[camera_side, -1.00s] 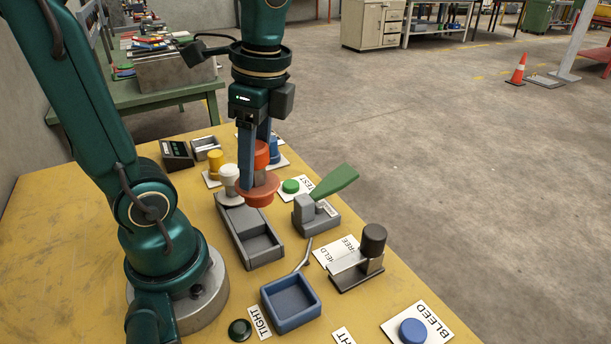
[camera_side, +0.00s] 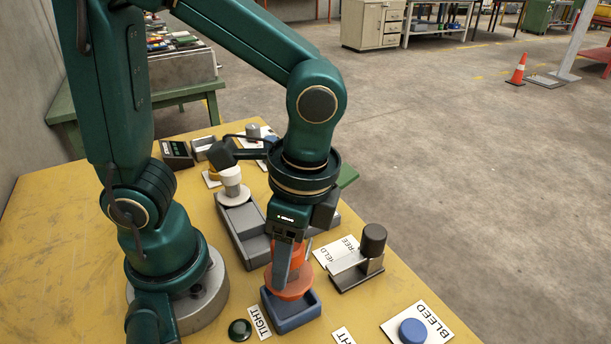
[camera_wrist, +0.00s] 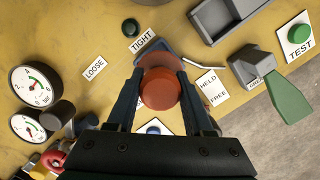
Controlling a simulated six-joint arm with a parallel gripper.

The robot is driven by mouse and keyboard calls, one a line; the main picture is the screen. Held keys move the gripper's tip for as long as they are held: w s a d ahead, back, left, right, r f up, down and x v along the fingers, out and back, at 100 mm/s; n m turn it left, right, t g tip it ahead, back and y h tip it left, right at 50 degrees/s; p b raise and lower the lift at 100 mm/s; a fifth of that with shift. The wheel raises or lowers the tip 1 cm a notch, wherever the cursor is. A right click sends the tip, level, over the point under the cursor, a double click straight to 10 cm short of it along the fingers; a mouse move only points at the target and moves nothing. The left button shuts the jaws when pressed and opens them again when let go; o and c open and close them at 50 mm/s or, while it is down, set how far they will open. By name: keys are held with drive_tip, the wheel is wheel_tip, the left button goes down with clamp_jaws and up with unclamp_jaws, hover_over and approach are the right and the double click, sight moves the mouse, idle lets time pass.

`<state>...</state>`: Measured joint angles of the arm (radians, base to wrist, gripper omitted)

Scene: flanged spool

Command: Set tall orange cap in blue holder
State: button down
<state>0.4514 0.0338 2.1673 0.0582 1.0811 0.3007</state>
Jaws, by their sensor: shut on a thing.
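The tall orange cap (camera_side: 289,283) is a flanged spool held upright in my gripper (camera_side: 289,270). My gripper is shut on it, with one finger on each side of its body in the wrist view (camera_wrist: 159,92). The blue holder (camera_side: 292,322) is a shallow square tray near the front of the table. The cap's wide lower flange is over the holder's back part, at or just above the rim. I cannot tell whether it touches the holder. In the wrist view the cap hides most of the holder, and only a bit of its rim (camera_wrist: 172,46) shows.
A grey two-part tray (camera_side: 247,230) with a white knob (camera_side: 231,176) stands behind. A grey block with a dark cylinder (camera_side: 372,240) is to the right. A dark green button (camera_side: 240,329) is left of the holder. The blue BLEED button (camera_side: 412,331) is at front right.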

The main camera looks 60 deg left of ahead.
sight(289, 276)
drive_tip(key=shift+f, duration=1.85)
drive_tip(key=shift+f, duration=0.3)
drive_tip(key=shift+c, duration=1.4)
unclamp_jaws()
